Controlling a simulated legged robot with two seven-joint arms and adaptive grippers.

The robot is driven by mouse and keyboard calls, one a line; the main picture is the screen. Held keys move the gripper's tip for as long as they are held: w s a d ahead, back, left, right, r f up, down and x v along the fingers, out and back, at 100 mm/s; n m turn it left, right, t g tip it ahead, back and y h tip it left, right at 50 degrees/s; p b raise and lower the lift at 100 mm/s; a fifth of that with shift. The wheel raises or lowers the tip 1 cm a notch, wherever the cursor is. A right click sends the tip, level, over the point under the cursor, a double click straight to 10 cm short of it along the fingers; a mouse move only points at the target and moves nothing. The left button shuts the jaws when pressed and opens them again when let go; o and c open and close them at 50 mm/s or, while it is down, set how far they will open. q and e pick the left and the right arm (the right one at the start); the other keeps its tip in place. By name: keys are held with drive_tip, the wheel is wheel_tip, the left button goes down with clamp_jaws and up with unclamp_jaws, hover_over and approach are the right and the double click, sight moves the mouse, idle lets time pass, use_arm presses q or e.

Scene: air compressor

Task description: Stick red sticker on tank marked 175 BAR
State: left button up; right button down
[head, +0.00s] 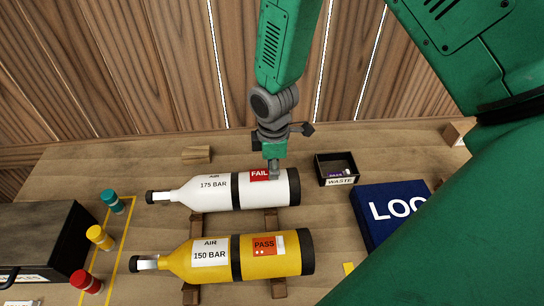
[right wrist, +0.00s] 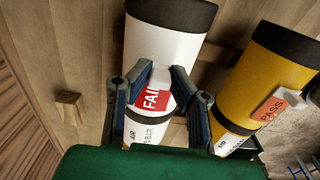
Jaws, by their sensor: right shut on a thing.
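The white tank (head: 222,193) labelled AIR 175 BAR lies on its side on wooden supports, neck to the left. A red FAIL sticker (head: 258,175) is at its upper side, right of the black band. My right gripper (head: 274,170) reaches down from behind and is shut on the sticker's right end. In the right wrist view the red sticker (right wrist: 153,99) shows between the fingers (right wrist: 162,70), against the white tank (right wrist: 166,35). I cannot tell whether it is fully stuck down. My left gripper is not in view.
A yellow 150 BAR tank (head: 208,272) with an orange PASS sticker (head: 266,246) lies in front. A black WASTE box (head: 337,182) and blue LOG book (head: 371,236) are at the right. Coloured caps (head: 100,237) and a dark box (head: 38,240) are at the left.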

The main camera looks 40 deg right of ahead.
drive_tip(key=shift+f+b, duration=0.3)
drive_tip(key=shift+f, duration=0.3)
idle(0.7)
idle(0.4)
drive_tip(key=c, duration=1.4)
unclamp_jaws()
drive_tip(key=shift+o, duration=0.2)
wheel_tip(320, 180, up, 12)
drive_tip(key=shift+f, duration=0.1)
